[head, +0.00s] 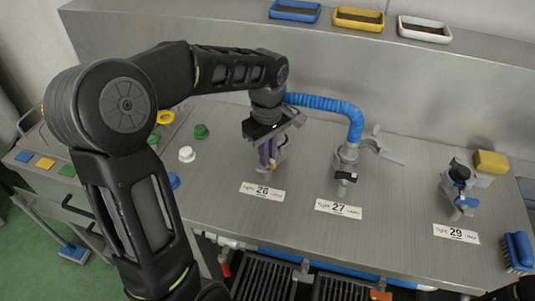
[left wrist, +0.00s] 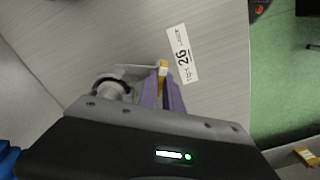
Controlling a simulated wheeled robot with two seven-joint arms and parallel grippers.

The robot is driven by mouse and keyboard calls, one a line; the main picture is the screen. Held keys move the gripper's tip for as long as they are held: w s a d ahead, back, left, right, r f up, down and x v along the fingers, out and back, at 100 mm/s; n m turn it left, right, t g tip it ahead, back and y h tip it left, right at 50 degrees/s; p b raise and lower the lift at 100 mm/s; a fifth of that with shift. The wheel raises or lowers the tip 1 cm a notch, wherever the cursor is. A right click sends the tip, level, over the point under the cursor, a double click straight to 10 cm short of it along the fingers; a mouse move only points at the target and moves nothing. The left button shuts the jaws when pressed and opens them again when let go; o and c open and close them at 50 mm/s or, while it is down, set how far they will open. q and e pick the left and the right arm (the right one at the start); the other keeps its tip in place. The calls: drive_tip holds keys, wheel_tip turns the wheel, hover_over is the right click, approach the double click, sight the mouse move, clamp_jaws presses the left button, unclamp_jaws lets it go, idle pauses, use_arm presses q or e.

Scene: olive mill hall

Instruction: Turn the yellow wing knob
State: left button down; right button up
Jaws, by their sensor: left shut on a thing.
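The yellow wing knob shows as a narrow yellow piece (left wrist: 163,68) between the purple fingers in the left wrist view, next to the label 26 (left wrist: 183,55). My left gripper (head: 269,153) reaches down to the fitting behind the label 26 (head: 262,191) in the head view. Its fingers (left wrist: 163,92) are shut on the knob. The gripper hides most of the knob in the head view. A grey round fitting (left wrist: 108,86) stands beside the fingers. My right gripper is not in view.
A fitting with a black handle (head: 346,177) stands at label 27, with a blue hose (head: 325,103) behind. A fitting with blue parts (head: 460,187) stands at label 29, beside a yellow block (head: 491,162). A blue brush (head: 518,251) lies right. Colored caps (head: 187,154) lie left.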

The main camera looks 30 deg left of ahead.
use_arm(q)
drive_tip(key=m, duration=0.3)
drive_tip(key=shift+m, duration=0.3)
drive_tip(key=m, duration=0.3)
drive_tip(key=shift+m, duration=0.3)
drive_tip(key=m, duration=0.3)
drive_tip(key=shift+m, duration=0.4)
drive_tip(key=m, duration=0.3)
drive_tip(key=shift+r+m, duration=0.1)
drive_tip(key=shift+m, duration=0.2)
drive_tip(key=m, duration=0.3)
drive_tip(key=shift+m+p, duration=0.3)
drive_tip(key=m, duration=0.3)
drive_tip(key=shift+m, duration=0.3)
drive_tip(key=m, duration=0.3)
drive_tip(key=shift+m+p, duration=0.3)
drive_tip(key=shift+p, duration=0.1)
drive_tip(key=shift+m, duration=1.9)
